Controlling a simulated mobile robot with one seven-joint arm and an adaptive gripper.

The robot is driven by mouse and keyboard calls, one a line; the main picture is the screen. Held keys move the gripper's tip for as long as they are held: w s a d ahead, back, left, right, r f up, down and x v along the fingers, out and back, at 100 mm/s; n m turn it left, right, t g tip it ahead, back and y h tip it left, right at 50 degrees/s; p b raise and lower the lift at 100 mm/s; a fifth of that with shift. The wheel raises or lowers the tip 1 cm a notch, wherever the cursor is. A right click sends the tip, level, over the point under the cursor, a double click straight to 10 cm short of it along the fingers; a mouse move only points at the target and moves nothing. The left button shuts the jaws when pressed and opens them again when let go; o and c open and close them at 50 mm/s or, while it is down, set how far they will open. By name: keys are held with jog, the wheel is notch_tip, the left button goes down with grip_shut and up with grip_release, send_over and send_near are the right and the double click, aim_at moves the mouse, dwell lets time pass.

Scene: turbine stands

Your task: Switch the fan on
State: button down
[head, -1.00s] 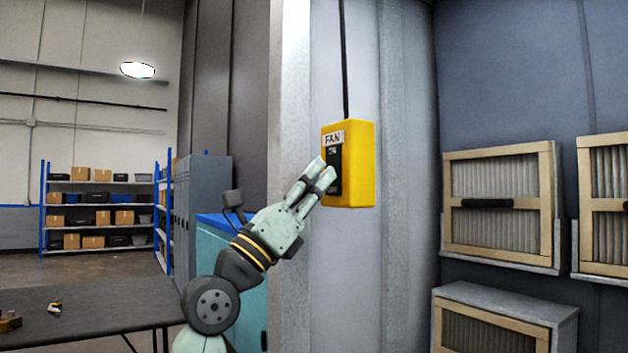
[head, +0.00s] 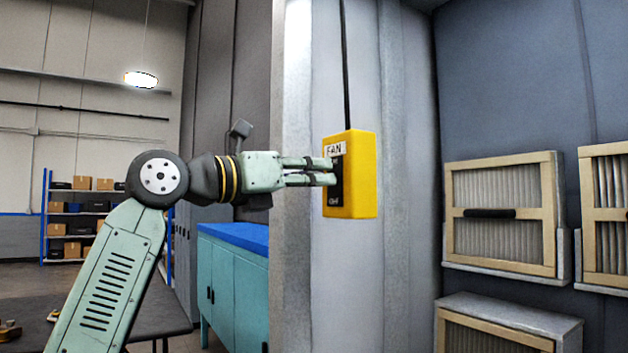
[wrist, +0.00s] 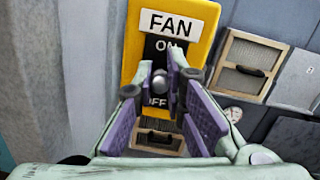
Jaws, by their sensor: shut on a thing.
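The yellow fan switch box (head: 362,175) is fixed to a grey metal column, with a white FAN label (head: 335,149) above a black plate. My gripper (head: 333,171) is level, pointing right, with its fingertips at the black plate. In the wrist view, the box (wrist: 206,40) fills the upper middle, with ON above and OFF below on the plate. My gripper (wrist: 164,84) is shut on the grey switch lever (wrist: 160,83), whose round end shows between the purple-padded fingers. The lever is hidden by the fingers in the head view. Its exact setting I cannot tell.
Wood-framed filter panels (head: 500,256) hang on the dark wall to the right. A teal cabinet with a blue top (head: 235,237) stands behind my arm. A dark table (head: 170,318) is at lower left. A cable runs up from the box.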

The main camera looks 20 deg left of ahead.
jog(key=shift+w+r+g+y, duration=0.1)
jog(key=shift+r+g+y, duration=0.25)
jog(key=shift+g+y, duration=0.4)
jog(key=shift+g, duration=0.25)
jog(key=c, duration=1.7)
grip_release()
jog(key=shift+o, duration=0.2)
jog(key=v, duration=1.2)
jog(key=shift+f, duration=0.1)
